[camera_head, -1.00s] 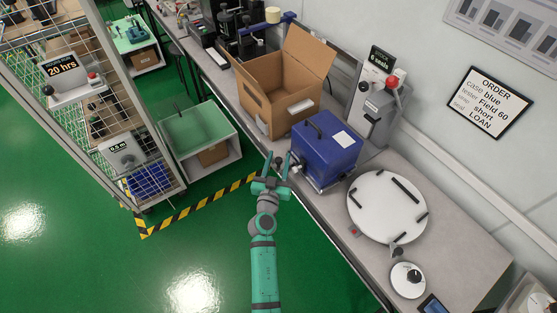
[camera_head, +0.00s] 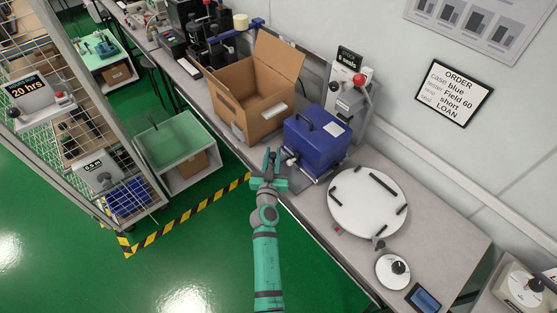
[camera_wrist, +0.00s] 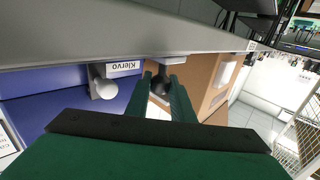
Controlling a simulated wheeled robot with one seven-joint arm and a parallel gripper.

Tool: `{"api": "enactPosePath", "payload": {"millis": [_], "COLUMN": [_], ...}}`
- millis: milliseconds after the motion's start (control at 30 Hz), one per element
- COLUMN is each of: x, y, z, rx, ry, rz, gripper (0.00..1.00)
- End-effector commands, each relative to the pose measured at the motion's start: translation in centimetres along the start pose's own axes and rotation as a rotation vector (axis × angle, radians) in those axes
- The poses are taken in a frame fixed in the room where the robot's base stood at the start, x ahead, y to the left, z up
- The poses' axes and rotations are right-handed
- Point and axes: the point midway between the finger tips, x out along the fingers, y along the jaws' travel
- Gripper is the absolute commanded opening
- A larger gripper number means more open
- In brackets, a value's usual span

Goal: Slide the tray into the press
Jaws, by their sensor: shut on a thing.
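The press (camera_head: 345,108) is a grey unit with a red-knobbed lever at the bench's back, behind the blue case (camera_head: 315,145). The blue case has a top handle and a white label; it also shows in the wrist view (camera_wrist: 60,105). A grey tray (camera_head: 318,177) shows only as a thin edge under the case's front. My gripper (camera_head: 269,160) is at the bench's front edge, left of the case. In the wrist view my gripper (camera_wrist: 162,88) is shut on a dark knob (camera_wrist: 163,77), beside a pale knob (camera_wrist: 103,86). What carries the dark knob is partly hidden.
An open cardboard box (camera_head: 250,95) stands left of the case. A white turntable (camera_head: 367,203) with black stops and a dial (camera_head: 393,271) lie to the right. A wire cage (camera_head: 85,130) and green-topped cart (camera_head: 175,145) stand left. Green floor is clear in front.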

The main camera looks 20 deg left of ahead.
Motion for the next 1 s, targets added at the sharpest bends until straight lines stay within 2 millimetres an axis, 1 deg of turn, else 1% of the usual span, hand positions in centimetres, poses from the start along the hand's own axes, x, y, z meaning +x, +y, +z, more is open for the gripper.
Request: {"api": "enactPosePath", "payload": {"millis": [100,433,467,500,533,867,1000], "x": [0.4,0.5,0.5,0.4,0.4,0.3,-0.7], "y": [-0.7,-0.9,-0.9,-0.9,-0.9,-0.8,-0.8], "z": [0.1,0.1,0.1,0.1,0.1,0.1,0.1], "rx": [0.0,0.0,0.0,0.0,0.0,0.0,0.001], "ry": [-0.001,-0.001,-0.001,-0.001,-0.001,-0.001,0.0], "rz": [-0.015,-0.02,-0.02,-0.02,-0.02,-0.019,-0.018], "gripper": [0.0,0.0,0.24,0.33,0.4,0.4,0.4]}}
